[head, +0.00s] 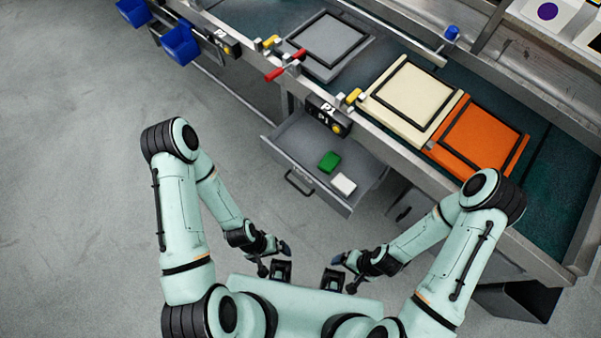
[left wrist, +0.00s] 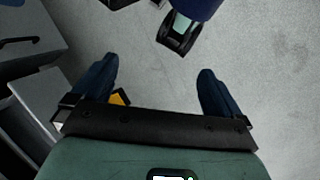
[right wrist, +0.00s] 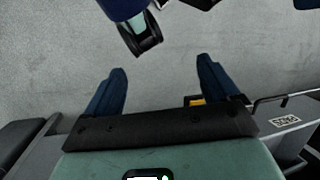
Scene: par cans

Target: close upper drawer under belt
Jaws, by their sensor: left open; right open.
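The upper drawer (head: 274,146) under the belt is pulled out, with a dark bar handle (head: 299,186) on its front. A green block (head: 329,162) and a white block (head: 343,184) lie inside it. A grey drawer front with a handle shows at the right edge of the right wrist view (right wrist: 285,122). My left gripper (head: 284,252) is open and empty, in front of the drawer and apart from it. Its spread fingers show in the left wrist view (left wrist: 152,85). My right gripper (head: 341,262) is also open and empty, close by to the right, its fingers spread in the right wrist view (right wrist: 160,85).
The belt (head: 545,195) runs above the drawer, carrying a grey tray (head: 325,45), a cream tray (head: 410,92) and an orange tray (head: 480,132). Blue bins (head: 180,45) hang at the upper left. The floor (head: 80,190) at the left is clear.

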